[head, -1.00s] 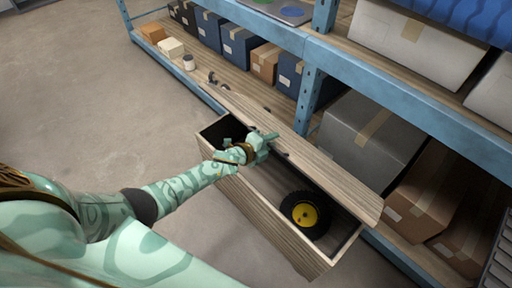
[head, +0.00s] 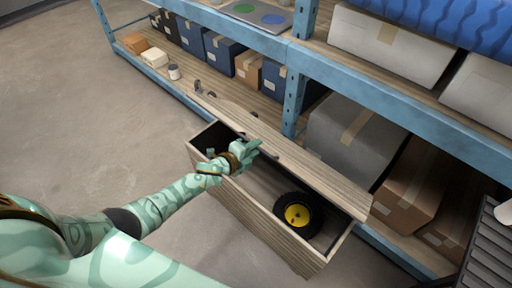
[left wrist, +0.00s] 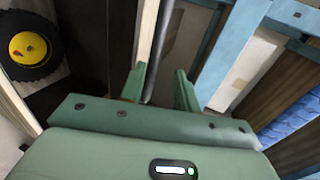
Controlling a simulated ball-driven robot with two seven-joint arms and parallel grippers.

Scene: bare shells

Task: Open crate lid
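The wooden crate (head: 262,229) stands on the floor in front of the shelf, its top open. Its wooden lid (head: 325,177) is raised along the shelf side and tilted up. A black wheel with a yellow hub (head: 297,215) lies inside the crate at its right end; it also shows in the left wrist view (left wrist: 28,47). My left gripper (head: 254,147) is over the crate opening, at the lid's inner side. In the left wrist view the fingers (left wrist: 160,85) are apart, with a thin grey edge or bar between them; I cannot tell whether they touch it. My right gripper is out of view.
A blue shelf (head: 375,85) with cardboard and grey boxes (head: 352,132) stands close behind the lid. Small boxes (head: 135,43) and a small can (head: 174,72) sit on the lower board at left. The concrete floor (head: 75,120) at left is clear.

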